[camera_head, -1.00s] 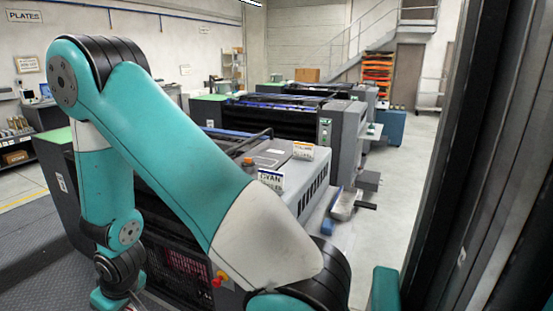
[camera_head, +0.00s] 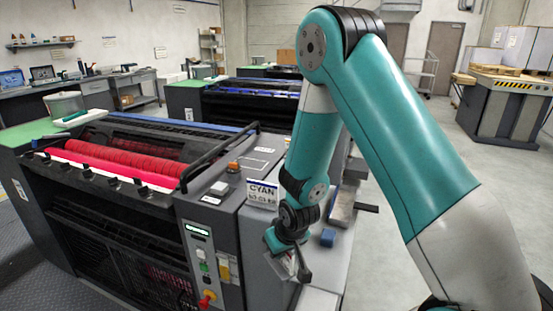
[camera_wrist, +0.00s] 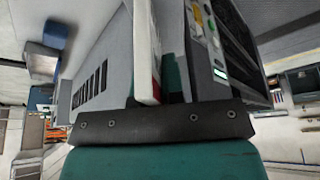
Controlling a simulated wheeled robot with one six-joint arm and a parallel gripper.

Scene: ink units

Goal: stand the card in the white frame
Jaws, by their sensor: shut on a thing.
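My gripper (camera_head: 288,264) hangs low at the right end of the near press, in front of its grey side cover. It is shut on the card in the white frame (camera_wrist: 146,50), which the wrist view shows nearly edge-on as a thin white slab with a red strip along one side. In the head view the held card is small and partly hidden by the gripper, so its face cannot be read. Another card marked CYAN (camera_head: 262,193) stands upright on the press top, above and left of my gripper.
The near press has red rollers (camera_head: 120,165) and a control panel (camera_head: 200,250) left of my gripper. An orange-topped knob (camera_head: 233,167) and a blue block (camera_head: 328,237) are close by. Open floor (camera_head: 385,250) lies to the right.

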